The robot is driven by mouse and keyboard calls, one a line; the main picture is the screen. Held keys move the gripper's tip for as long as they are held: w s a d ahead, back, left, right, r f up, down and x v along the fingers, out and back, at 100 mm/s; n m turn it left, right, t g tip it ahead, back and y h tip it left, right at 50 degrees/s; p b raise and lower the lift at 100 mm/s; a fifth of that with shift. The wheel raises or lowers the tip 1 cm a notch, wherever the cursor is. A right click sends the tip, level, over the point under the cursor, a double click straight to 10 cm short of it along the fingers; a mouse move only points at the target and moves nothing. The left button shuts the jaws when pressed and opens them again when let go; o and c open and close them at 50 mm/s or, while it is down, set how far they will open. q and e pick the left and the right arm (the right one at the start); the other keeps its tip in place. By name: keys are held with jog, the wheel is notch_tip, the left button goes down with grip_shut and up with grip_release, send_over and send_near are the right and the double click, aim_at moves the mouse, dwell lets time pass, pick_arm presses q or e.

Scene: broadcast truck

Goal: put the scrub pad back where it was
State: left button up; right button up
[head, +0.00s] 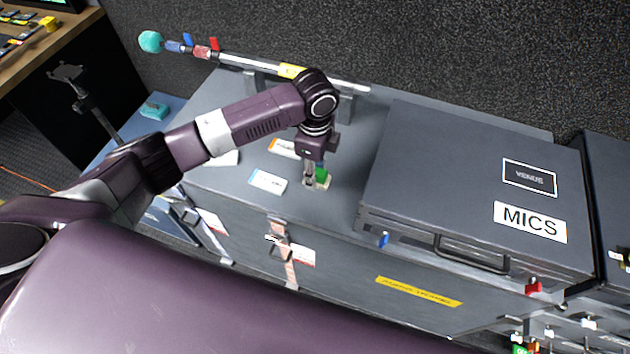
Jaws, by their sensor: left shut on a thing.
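The scrub pad (322,177), green with a pale yellowish side, is low over the top of a grey case, near its front edge. My left gripper (313,181) points down and is shut on the pad. The gripper hides part of the pad, and I cannot tell whether the pad touches the case top. My right gripper is not in view.
The grey case top (215,110) carries white and orange-edged cards (268,181) left of the gripper. A closed case marked MICS (450,160) stands close on the right. A boom pole (245,62) with coloured clips lies along the back. A teal item (154,108) sits on a blue surface at left.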

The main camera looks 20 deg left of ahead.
pick_arm(q)
jog(key=shift+f, duration=2.55)
jog(key=shift+f, duration=0.15)
jog(key=o, duration=1.1)
notch_tip(320, 180, up, 12)
jog(key=shift+r+b, duration=0.2)
jog(key=shift+b, duration=0.15)
